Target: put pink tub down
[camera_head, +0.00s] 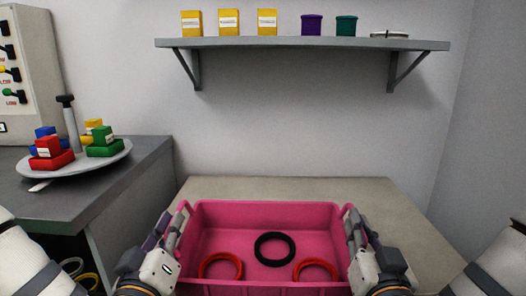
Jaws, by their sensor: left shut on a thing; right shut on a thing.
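The pink tub (265,212) is in the lower middle of the head view, in front of or over a beige table top (300,188). I cannot tell whether its base touches the table. A black ring (274,236) and two red rings, one at left (203,266) and one at right (298,270), lie inside it. My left gripper (176,232) is shut on the tub's left side. My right gripper (357,232) is shut on its right side. The tub looks level, and its near lower part is cut off by the picture edge.
A dark grey counter (60,205) at left holds a round tray (58,172) with coloured blocks. A wall shelf (300,43) carries yellow boxes and small tubs. The beige table is bare behind and right of the tub. More rings (87,280) lie below the counter.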

